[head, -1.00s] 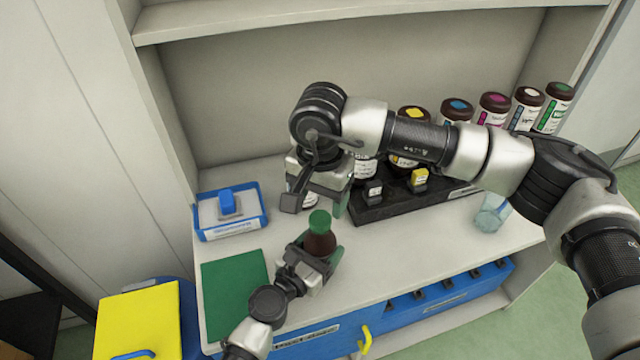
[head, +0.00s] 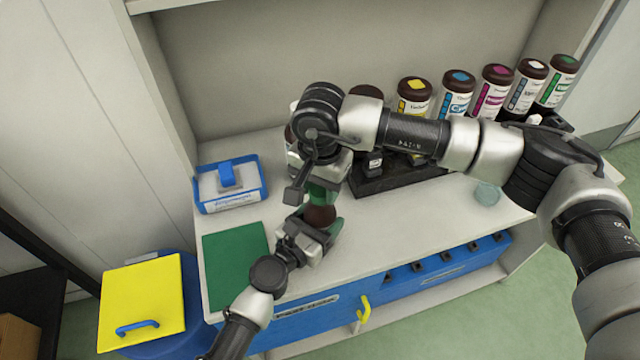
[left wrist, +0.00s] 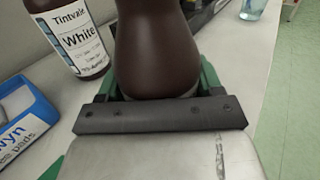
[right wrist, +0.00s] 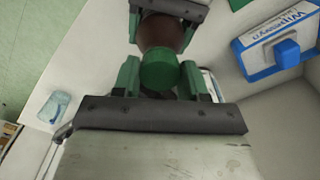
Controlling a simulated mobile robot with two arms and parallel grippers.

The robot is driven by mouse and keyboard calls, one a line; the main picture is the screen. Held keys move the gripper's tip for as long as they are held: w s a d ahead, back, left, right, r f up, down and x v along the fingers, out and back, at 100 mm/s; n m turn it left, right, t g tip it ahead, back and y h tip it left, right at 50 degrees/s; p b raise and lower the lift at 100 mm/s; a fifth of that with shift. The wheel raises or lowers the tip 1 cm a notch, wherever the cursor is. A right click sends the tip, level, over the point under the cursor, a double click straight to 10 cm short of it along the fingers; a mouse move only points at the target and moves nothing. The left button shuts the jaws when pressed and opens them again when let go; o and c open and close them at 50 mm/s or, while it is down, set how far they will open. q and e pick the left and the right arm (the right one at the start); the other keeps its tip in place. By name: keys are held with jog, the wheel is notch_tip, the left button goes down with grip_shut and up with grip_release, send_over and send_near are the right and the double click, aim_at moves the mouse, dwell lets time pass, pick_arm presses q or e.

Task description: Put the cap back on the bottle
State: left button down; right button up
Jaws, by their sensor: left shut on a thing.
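The brown bottle (head: 319,216) is upright at the front middle of the counter; its body fills the left wrist view (left wrist: 152,45). My left gripper (head: 322,224) is shut on it from the side. The green cap (right wrist: 159,69) sits on the bottle's top, seen from above in the right wrist view. My right gripper (head: 316,188) is directly over the bottle, its green fingers (right wrist: 160,78) on either side of the cap. They look open around it; any contact is hard to tell. In the head view the right gripper partly hides the cap.
A black rack (head: 385,180) stands behind, with several labelled ink bottles (head: 457,92) at the back right. A bottle labelled White (left wrist: 75,35) is close behind the held bottle. A blue tray of pads (head: 230,185) and a green mat (head: 236,262) are on the left. A clear beaker (head: 486,193) stands right.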

jog(key=shift+c, duration=0.6)
jog(key=m, duration=0.9)
jog(key=shift+m, duration=0.4)
jog(key=m, duration=0.6)
jog(key=shift+m, duration=0.4)
jog(key=m, duration=0.4)
jog(key=shift+m, duration=0.4)
jog(key=o, duration=1.1)
notch_tip(320, 180, up, 12)
